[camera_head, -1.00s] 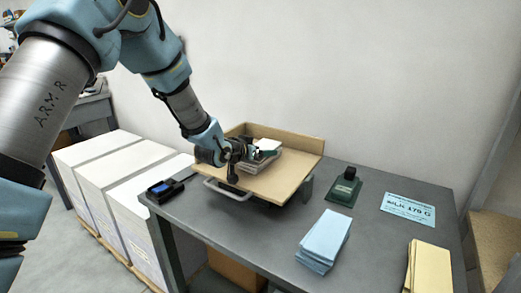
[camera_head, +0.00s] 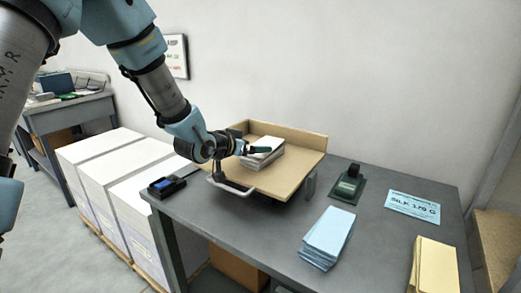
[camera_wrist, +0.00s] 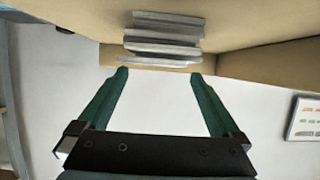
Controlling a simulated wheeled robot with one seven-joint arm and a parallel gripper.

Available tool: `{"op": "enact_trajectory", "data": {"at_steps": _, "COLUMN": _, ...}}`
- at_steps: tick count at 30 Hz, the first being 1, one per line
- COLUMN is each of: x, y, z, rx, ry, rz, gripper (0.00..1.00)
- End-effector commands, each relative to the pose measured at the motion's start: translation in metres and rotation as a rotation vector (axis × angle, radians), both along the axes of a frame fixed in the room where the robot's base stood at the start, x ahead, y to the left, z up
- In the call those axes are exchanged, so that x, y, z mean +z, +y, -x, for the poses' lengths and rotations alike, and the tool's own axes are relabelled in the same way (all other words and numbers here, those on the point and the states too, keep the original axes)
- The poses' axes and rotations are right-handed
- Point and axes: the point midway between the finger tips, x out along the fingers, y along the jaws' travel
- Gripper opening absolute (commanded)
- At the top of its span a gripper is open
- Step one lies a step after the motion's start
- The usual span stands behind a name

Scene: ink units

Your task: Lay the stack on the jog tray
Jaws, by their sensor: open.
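A small stack of white and grey sheets (camera_head: 266,158) lies on the tan, raised-edge jog tray (camera_head: 290,178), near its back left part. Its layers are not flush in the wrist view (camera_wrist: 165,38). My gripper (camera_head: 259,149) is at the stack's left and upper side. In the wrist view, the two green fingers of my gripper (camera_wrist: 159,75) are spread apart with nothing between them, and the stack shows just beyond their tips. I cannot tell whether a finger touches the stack.
On the grey table are a blue sheet stack (camera_head: 327,238), a yellow stack (camera_head: 434,266), a dark green stamp-like item (camera_head: 347,184), a light blue label card (camera_head: 413,207) and a black item with a blue pad (camera_head: 166,187). White paper blocks (camera_head: 112,175) stand at left.

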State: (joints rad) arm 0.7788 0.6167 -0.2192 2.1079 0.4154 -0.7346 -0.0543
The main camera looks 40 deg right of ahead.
Motion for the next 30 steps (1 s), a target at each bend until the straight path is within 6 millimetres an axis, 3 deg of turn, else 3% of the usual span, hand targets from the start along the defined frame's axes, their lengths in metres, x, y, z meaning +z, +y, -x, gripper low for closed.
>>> {"op": "enact_trajectory", "data": {"at_steps": 7, "x": 0.016, "y": 0.038, "z": 0.009, "rx": 0.001, "ry": -0.002, "rz": 0.001, "gripper": 1.00}}
{"op": "enact_trajectory", "data": {"at_steps": 19, "x": 0.021, "y": 0.049, "z": 0.013, "rx": 0.000, "ry": 0.001, "rz": 0.000, "gripper": 1.00}}
{"op": "enact_trajectory", "data": {"at_steps": 23, "x": 0.018, "y": 0.065, "z": -0.003, "rx": 0.046, "ry": 0.004, "rz": -0.036, "gripper": 1.00}}
{"op": "enact_trajectory", "data": {"at_steps": 26, "x": 0.010, "y": 0.110, "z": -0.037, "rx": 0.163, "ry": 0.024, "rz": -0.128, "gripper": 1.00}}
{"op": "enact_trajectory", "data": {"at_steps": 29, "x": -0.002, "y": 0.187, "z": -0.077, "rx": 0.345, "ry": 0.083, "rz": -0.268, "gripper": 1.00}}
{"op": "enact_trajectory", "data": {"at_steps": 30, "x": -0.007, "y": 0.225, "z": -0.088, "rx": 0.428, "ry": 0.119, "rz": -0.330, "gripper": 1.00}}
